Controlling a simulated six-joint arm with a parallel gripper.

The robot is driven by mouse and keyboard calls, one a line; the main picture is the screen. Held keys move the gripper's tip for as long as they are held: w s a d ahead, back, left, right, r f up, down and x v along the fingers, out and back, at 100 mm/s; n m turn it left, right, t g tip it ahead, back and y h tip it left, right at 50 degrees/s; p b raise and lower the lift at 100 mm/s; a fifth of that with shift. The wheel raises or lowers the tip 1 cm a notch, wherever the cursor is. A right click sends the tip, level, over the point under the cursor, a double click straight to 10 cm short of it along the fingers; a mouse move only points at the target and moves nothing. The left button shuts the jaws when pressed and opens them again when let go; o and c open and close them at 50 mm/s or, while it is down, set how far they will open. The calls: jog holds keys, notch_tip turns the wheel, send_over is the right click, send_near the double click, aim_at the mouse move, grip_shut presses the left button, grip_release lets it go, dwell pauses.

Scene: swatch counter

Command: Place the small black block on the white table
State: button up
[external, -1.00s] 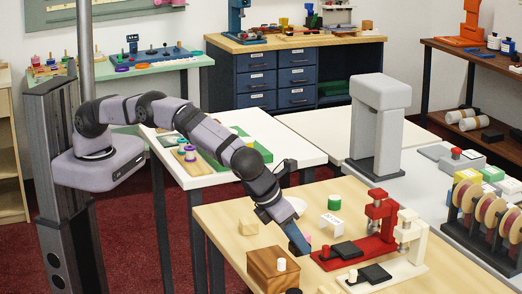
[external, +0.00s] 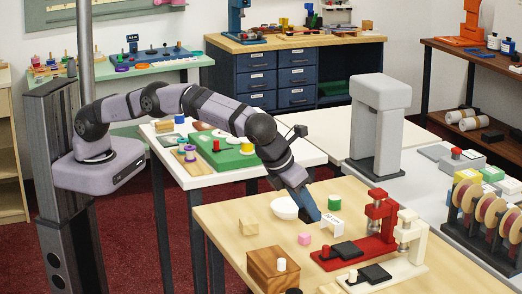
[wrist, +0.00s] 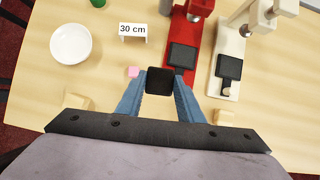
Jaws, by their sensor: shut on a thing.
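The small black block (wrist: 160,81) is held between the blue fingertips of my gripper (wrist: 163,79) in the wrist view. In the external view my gripper (external: 311,214) points down above the wooden table, with the dark block at its tips. A white table (external: 309,157) with toys on it stands behind and left of the wooden one. Another bare white surface (external: 318,125) lies farther back, beside the grey press.
Below my gripper are a pink cube (external: 304,239), white bowl (external: 284,209), 30 cm sign (wrist: 132,31), red press (external: 345,259) and cream press (external: 405,265). A wooden box (external: 270,270) is at the front. A green board (external: 228,157) occupies part of the left white table.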

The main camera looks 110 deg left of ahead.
jog(key=s+a+r+n+g+y+b, duration=0.1)
jog(key=s+a+n, duration=0.15)
jog(key=a, duration=1.15)
jog(key=s+a+r+n+g, duration=0.1)
jog(key=s+a+n, duration=0.15)
jog(key=a, duration=1.15)
jog(key=s+a+r+n+g+b, duration=0.2)
jog(key=s+a+r+n, duration=0.1)
jog(key=s+a, duration=1.75)
jog(key=shift+w+a+f+p, duration=0.15)
jog(key=shift+w+a+f, duration=0.15)
jog(key=shift+f, duration=1.45)
jog(key=shift+w+a+f+p, duration=0.2)
jog(key=shift+a+f, duration=0.15)
jog(key=shift+f, duration=1.35)
jog(key=shift+w+a+f+p, duration=0.1)
jog(key=shift+w+a+f, duration=0.2)
jog(key=shift+f, duration=1.45)
jog(key=o, duration=1)
jog(key=shift+f, duration=0.1)
jog(key=shift+o, duration=0.2)
